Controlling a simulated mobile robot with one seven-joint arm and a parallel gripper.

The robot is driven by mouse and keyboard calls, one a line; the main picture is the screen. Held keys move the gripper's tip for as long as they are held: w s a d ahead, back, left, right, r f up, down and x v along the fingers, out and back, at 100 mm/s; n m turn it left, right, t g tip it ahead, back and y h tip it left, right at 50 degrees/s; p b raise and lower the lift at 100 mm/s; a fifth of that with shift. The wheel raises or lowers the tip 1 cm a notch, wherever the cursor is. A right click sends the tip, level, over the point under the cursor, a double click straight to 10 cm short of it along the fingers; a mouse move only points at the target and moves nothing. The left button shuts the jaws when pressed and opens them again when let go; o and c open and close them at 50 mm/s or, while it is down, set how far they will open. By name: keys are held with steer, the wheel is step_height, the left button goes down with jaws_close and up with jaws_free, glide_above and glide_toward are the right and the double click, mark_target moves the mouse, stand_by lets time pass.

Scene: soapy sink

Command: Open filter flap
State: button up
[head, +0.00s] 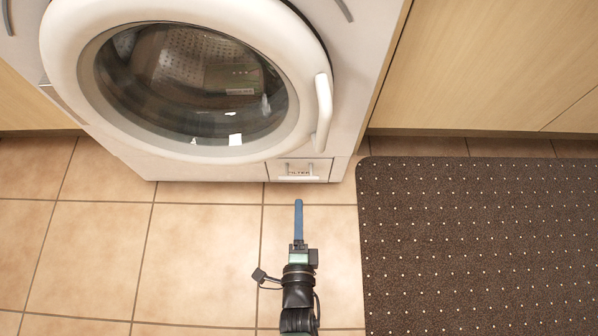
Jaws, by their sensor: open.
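The filter flap (299,170) is a small light panel low on the front of the washing machine, right of centre. It carries dark lettering that reads "FILTER" and a small pale handle (299,177). The flap looks shut. My gripper (298,203) is in front of the flap, over the tiled floor, with its blue fingers pointing at it. It is open and empty, and appears apart from the flap. From above, the fingers overlap, so the gap between them is hidden.
The washing machine's round door (190,80) is closed above the flap, with a white handle (323,112) on its right. A dark dotted mat (480,240) lies on the floor at the right. Wooden cabinets (490,60) stand on both sides. The tiled floor (130,250) at the left is clear.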

mark_target(299, 177)
steer(key=shift+w+f+b, duration=0.35)
steer(key=shift+w+b, duration=0.7)
steer(key=shift+w, duration=0.65)
steer(key=shift+w+f+b, duration=0.35)
steer(key=shift+w+b, duration=0.7)
steer(key=shift+w, duration=0.7)
steer(key=shift+w+f+b, duration=0.35)
steer(key=shift+w+b, duration=0.7)
steer(key=shift+w, duration=0.65)
jaws_close()
